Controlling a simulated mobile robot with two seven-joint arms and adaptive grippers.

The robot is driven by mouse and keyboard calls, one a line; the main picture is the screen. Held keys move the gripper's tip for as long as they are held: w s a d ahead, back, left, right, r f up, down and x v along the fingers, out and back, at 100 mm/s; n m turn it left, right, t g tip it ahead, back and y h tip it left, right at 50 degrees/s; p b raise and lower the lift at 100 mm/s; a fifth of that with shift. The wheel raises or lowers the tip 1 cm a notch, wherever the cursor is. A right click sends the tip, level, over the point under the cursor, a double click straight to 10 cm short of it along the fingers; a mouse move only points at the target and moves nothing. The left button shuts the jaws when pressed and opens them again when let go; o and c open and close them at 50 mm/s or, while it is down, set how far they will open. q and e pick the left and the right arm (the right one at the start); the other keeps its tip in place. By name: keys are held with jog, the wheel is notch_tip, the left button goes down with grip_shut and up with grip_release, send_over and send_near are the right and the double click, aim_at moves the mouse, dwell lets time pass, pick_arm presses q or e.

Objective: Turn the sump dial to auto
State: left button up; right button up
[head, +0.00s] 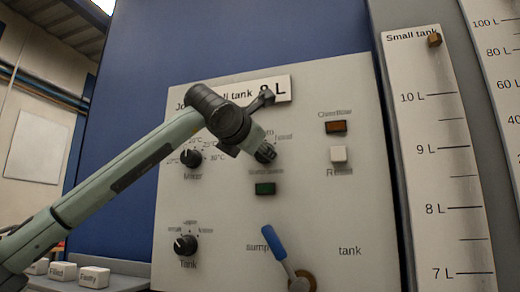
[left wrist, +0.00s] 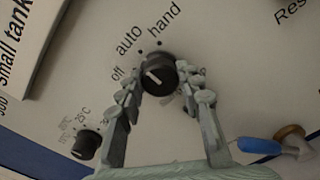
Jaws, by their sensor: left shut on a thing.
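The sump dial is a round black knob with a white mark. In the left wrist view the dial (left wrist: 158,74) sits between my fingers, with "off", "auto" and "hand" printed around its upper left. Its white mark lies on the left side of the face, toward the "off" and "auto" side; I cannot tell exactly which label it meets. My left gripper (left wrist: 163,90) is shut on the dial, one finger on each side. In the head view the dial (head: 266,153) shows partly behind my left gripper (head: 258,146). My right gripper is not in view.
A level scale (head: 432,160) stands at right.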

pick_arm(q)
jog(key=shift+r, duration=0.1)
jog(key=o, duration=1.2)
jog(key=shift+c, duration=0.2)
jog(key=shift+s, duration=0.1)
jog(key=v, duration=1.1)
jog(key=shift+s, duration=0.35)
jog(key=shift+a, duration=0.15)
